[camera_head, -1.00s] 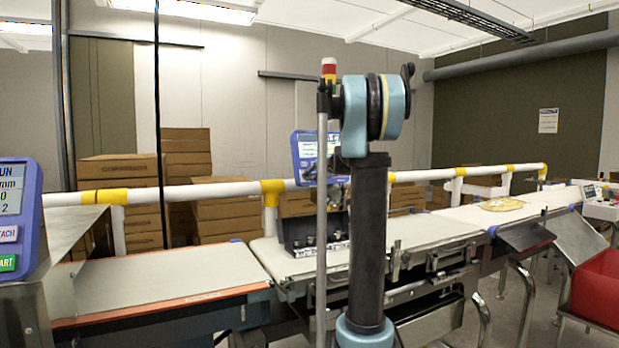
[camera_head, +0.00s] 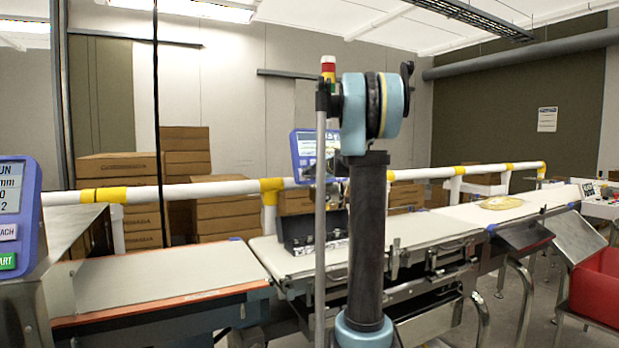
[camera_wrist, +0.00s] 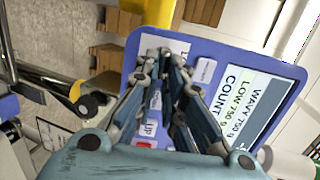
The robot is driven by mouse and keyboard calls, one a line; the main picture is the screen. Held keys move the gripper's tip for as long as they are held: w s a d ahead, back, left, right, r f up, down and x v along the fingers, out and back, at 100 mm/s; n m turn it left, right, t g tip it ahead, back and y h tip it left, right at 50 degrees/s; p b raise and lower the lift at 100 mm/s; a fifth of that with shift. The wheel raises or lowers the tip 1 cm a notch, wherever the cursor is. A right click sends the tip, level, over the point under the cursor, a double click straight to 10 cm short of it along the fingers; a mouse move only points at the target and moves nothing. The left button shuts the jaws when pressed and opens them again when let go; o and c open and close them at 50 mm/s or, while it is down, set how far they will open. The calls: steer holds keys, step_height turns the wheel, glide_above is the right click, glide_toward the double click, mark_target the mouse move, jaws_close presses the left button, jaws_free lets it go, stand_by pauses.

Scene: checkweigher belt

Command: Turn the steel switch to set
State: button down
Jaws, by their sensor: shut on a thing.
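A blue control panel (camera_wrist: 212,58) fills the middle of the wrist view, tilted, with a screen reading WAVY 750 g, LOW 750 g and COUNT. Its buttons include UP (camera_wrist: 152,126) and a red one beside it. My gripper (camera_wrist: 164,58) is in front of the panel, its fingertips closed together over the panel's upper left part, by a white label (camera_wrist: 180,47). The steel switch cannot be made out; the fingers cover that spot, so its setting is hidden. In the head view the panel (camera_head: 303,157) stands behind my arm, which hides part of it.
Below the panel are a dark box (camera_head: 298,232) and a pale belt (camera_head: 420,228). Another belt (camera_head: 160,280) lies left. A white and yellow rail (camera_head: 225,188) runs behind, with cartons (camera_head: 118,170) beyond. A yellow packet (camera_head: 503,203) lies on the far right belt.

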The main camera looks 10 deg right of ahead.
steer(key=shift+s+d+f, duration=0.1)
steer(key=shift+d, duration=0.05)
steer(key=c, duration=1.7)
jaws_free()
steer(key=v, duration=1.1)
steer(key=shift+s, duration=0.35)
steer(key=shift+d, duration=0.15)
steer(key=shift+s, duration=0.1)
